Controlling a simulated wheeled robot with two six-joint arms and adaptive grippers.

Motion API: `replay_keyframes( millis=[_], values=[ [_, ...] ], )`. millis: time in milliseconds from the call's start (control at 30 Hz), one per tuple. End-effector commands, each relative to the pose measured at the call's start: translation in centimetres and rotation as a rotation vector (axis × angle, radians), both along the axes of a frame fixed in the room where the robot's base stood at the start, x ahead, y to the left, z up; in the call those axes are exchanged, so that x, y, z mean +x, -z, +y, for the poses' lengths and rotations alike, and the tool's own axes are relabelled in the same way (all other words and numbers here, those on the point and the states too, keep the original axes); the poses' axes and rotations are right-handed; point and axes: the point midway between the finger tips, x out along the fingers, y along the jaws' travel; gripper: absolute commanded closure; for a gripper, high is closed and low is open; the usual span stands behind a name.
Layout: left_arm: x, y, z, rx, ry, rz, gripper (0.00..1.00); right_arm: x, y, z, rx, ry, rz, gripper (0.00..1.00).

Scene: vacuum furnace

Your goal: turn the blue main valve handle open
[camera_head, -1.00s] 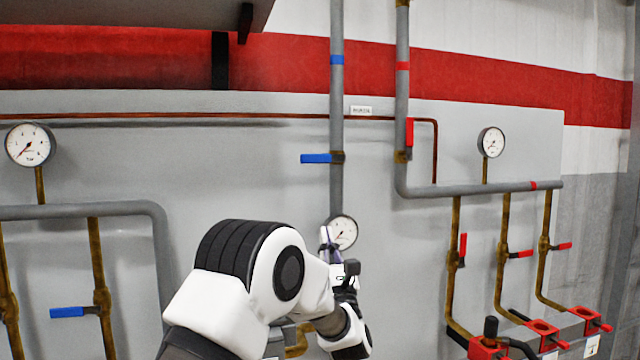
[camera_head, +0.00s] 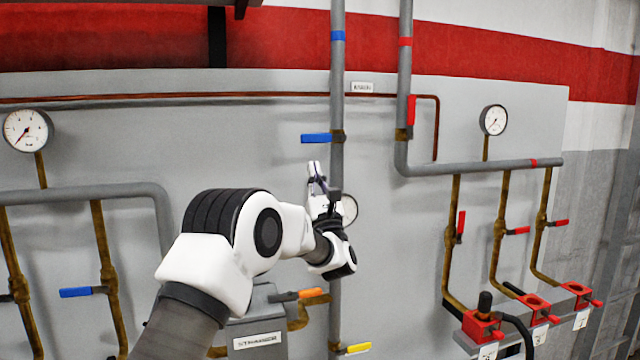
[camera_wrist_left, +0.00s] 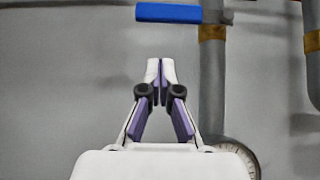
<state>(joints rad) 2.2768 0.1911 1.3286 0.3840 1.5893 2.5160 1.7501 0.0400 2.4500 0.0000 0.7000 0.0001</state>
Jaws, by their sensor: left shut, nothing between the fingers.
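The blue main valve handle (camera_head: 317,138) sticks out level to the left of the vertical grey pipe (camera_head: 337,90), at right angles to it. In the left wrist view the blue handle (camera_wrist_left: 170,13) lies across the top, above the fingertips. My left gripper (camera_head: 313,166) points up just below the handle, apart from it. In the left wrist view the left gripper (camera_wrist_left: 160,64) is shut and empty, its fingertips together. My right gripper is not in view.
A gauge (camera_head: 349,209) is partly hidden behind my left wrist. A red handle (camera_head: 411,110) is on the pipe to the right. Another blue handle (camera_head: 75,292) is at lower left, and a yellow one (camera_head: 358,348) is below.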

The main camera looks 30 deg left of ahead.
Motion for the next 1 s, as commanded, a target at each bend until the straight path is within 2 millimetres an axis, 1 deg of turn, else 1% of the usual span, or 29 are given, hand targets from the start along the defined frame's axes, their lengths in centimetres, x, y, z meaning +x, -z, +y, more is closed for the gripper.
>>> replay_keyframes(
  millis=[33,133,233,633,1000],
  values=[
    [-0.1,-1.7,0.0,0.001,0.0,-0.003,1.0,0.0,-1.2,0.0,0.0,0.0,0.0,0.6],
    [-0.1,-3.1,-0.1,0.001,0.0,-0.001,1.0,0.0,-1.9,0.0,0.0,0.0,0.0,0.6],
    [-0.1,-3.8,-0.1,0.0,0.0,0.0,1.0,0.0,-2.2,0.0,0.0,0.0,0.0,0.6],
    [-0.1,-3.9,-0.1,0.001,0.0,0.001,1.0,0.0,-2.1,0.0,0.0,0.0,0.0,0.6],
    [0.0,-4.2,0.0,0.034,0.0,0.04,1.0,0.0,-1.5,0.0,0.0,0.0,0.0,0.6]
  ],
)
